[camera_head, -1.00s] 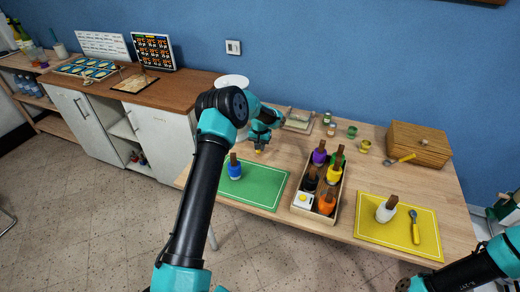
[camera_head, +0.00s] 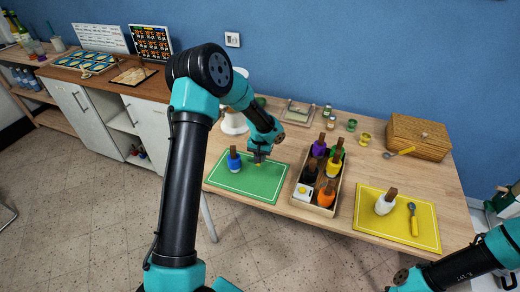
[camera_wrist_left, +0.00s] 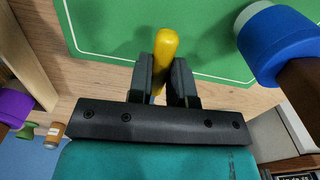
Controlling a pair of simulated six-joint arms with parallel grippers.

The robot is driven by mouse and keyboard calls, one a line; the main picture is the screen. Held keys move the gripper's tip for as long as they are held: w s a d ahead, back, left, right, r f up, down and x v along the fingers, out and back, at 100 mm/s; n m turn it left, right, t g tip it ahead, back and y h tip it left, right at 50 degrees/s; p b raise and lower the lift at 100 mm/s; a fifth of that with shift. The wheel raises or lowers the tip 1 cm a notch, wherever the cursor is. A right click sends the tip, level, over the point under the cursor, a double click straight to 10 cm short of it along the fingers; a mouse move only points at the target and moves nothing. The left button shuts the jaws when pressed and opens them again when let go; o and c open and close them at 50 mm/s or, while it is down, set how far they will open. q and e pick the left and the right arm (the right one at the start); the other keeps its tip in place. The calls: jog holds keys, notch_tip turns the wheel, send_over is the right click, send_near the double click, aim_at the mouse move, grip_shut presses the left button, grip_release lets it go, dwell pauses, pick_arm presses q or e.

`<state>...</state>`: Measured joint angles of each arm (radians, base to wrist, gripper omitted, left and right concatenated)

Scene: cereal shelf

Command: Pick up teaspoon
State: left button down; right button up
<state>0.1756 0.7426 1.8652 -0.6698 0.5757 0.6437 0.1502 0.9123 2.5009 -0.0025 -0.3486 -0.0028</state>
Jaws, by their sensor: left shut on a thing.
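My left gripper (camera_head: 259,157) is above the green mat (camera_head: 275,196). In the left wrist view its two black fingers (camera_wrist_left: 165,85) are shut around the yellow handle of the teaspoon (camera_wrist_left: 164,48). The rounded handle end sticks out past the fingertips, over the mat's edge. A small yellow tip of the teaspoon shows below the gripper in the head view (camera_head: 258,165). The rest of it is hidden.
A blue bottle (camera_head: 234,160) with a brown top stands on the green mat, left of the gripper. A box of several bottles (camera_head: 310,208) is to the right. A yellow mat (camera_head: 372,232) holds a white bottle (camera_head: 383,205) and a yellow-handled utensil (camera_head: 413,222). A wooden box (camera_head: 418,140) stands at the back.

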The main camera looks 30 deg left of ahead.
pick_arm(q)
jog(key=shift+s+d+r, duration=0.1)
jog(key=shift+s+d, duration=0.4)
jog(key=shift+s, duration=0.3)
